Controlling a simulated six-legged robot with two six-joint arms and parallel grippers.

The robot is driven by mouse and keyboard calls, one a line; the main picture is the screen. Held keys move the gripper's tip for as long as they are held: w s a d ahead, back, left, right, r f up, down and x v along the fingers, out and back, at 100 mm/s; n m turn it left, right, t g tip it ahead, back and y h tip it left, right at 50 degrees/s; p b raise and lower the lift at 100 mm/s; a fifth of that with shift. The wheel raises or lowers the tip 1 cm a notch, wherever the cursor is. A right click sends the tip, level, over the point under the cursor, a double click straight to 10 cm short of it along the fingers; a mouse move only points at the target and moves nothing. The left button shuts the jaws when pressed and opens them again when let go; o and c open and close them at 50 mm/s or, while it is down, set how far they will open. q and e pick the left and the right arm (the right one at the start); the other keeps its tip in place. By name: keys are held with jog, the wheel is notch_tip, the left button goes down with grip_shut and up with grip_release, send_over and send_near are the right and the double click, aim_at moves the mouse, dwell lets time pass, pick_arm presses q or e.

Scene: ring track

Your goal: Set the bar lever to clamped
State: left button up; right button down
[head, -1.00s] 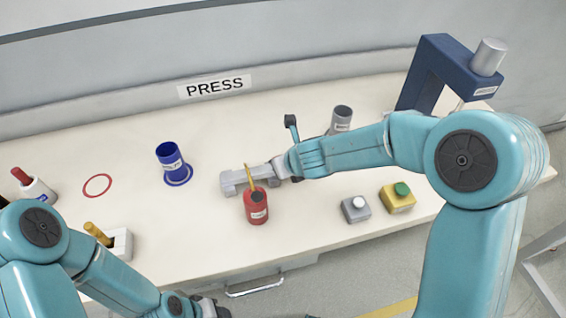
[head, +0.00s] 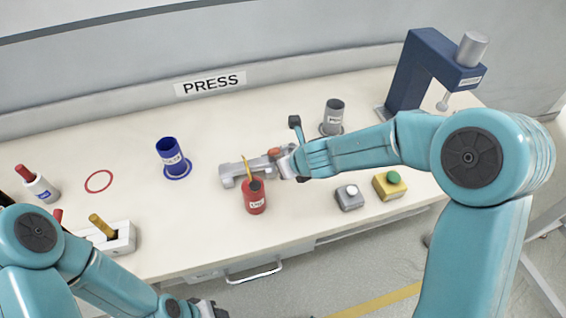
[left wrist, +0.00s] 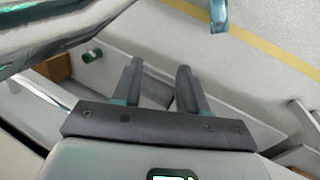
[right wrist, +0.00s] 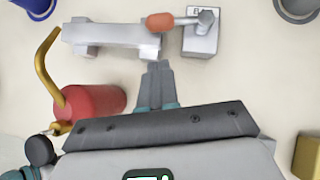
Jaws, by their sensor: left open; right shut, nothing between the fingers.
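The bar lever has an orange-red handle (right wrist: 162,22) on a grey pivot block (right wrist: 200,40) whose label is only partly readable. The handle points left from the pivot, its tip over the right end of a grey bar fixture (right wrist: 110,36). In the head view the orange handle (head: 275,152) shows just beyond my right gripper (head: 284,167). In the right wrist view my right gripper (right wrist: 158,68) is shut and empty, its tips just below the bar's right end and apart from the handle. My left gripper (left wrist: 158,72) is open and empty, off the table's front edge.
A red can (head: 255,197) with a yellow spout stands close in front of the bar. A blue cup (head: 170,155), grey cup (head: 333,113), grey button box (head: 348,198), yellow button box (head: 389,187) and blue press (head: 410,75) stand around it. A white holder (head: 122,238) is at left.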

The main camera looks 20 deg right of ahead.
jog(key=p+v, duration=0.3)
jog(key=v, duration=0.7)
jog(key=shift+a, duration=0.35)
